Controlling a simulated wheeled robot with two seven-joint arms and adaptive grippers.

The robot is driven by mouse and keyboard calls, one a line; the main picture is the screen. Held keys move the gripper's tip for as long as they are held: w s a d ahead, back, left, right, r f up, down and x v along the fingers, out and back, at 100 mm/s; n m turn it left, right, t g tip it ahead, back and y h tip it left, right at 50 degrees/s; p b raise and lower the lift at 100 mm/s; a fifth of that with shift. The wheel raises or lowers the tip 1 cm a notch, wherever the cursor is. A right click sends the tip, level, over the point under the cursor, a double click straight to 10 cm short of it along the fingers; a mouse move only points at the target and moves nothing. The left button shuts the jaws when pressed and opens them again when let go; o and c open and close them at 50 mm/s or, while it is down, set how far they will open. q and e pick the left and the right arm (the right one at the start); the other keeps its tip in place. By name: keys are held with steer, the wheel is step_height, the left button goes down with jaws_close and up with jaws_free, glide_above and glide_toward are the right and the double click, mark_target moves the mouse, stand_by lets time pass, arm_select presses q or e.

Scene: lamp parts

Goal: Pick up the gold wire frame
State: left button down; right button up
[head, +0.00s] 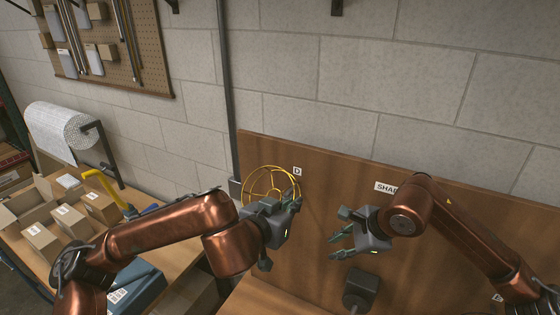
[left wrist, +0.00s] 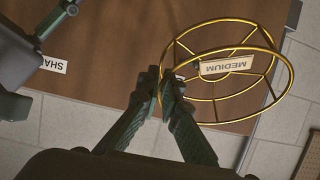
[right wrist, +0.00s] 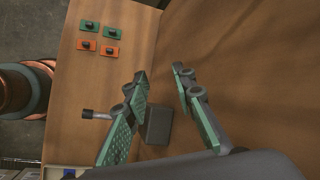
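The gold wire frame (head: 268,168) is a round open cage of two rings joined by thin struts, in front of the upright brown board. My left gripper (head: 286,201) is at its lower right side. In the left wrist view the fingertips (left wrist: 165,88) are together at the near edge of the wire frame (left wrist: 283,72), shut on its rim. The exact contact is partly hidden by the fingers. My right gripper (head: 341,232) is to the right of it, open and empty; its fingers stand apart in the right wrist view (right wrist: 160,77).
The brown board (head: 320,195) bears a MEDIUM label (left wrist: 226,65) behind the frame and a SHA... label (head: 386,187). A dark block (head: 361,289) sits below my right gripper. Cardboard boxes (head: 43,243) and a paper roll (head: 58,130) are at the left.

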arm_select(q)
steer(key=shift+w, duration=0.15)
arm_select(e)
steer(key=w+a+r+m+t, duration=0.15)
steer(key=a+r, duration=0.25)
steer(key=r, duration=0.7)
steer(key=w+a+r+t, duration=0.2)
steer(key=a+r, duration=0.3)
steer(key=r, duration=0.6)
steer(key=w+a+r+m+t, duration=0.15)
steer(key=a+r, duration=0.25)
steer(key=r, duration=0.6)
arm_select(q)
steer(key=shift+a, duration=0.25)
steer(key=shift+d, duration=0.3)
arm_select(e)
step_height(320, 180, down, 7)
steer(key=s+a+m+h, duration=0.1)
steer(key=s+a+h, duration=0.1)
steer(key=h, duration=0.1)
steer(key=shift+s+h, duration=0.25)
steer(key=shift+h, duration=0.15)
arm_select(q)
steer(key=shift+a, duration=0.1)
arm_select(e)
steer(key=shift+a+f, duration=0.1)
steer(key=shift+a, duration=0.05)
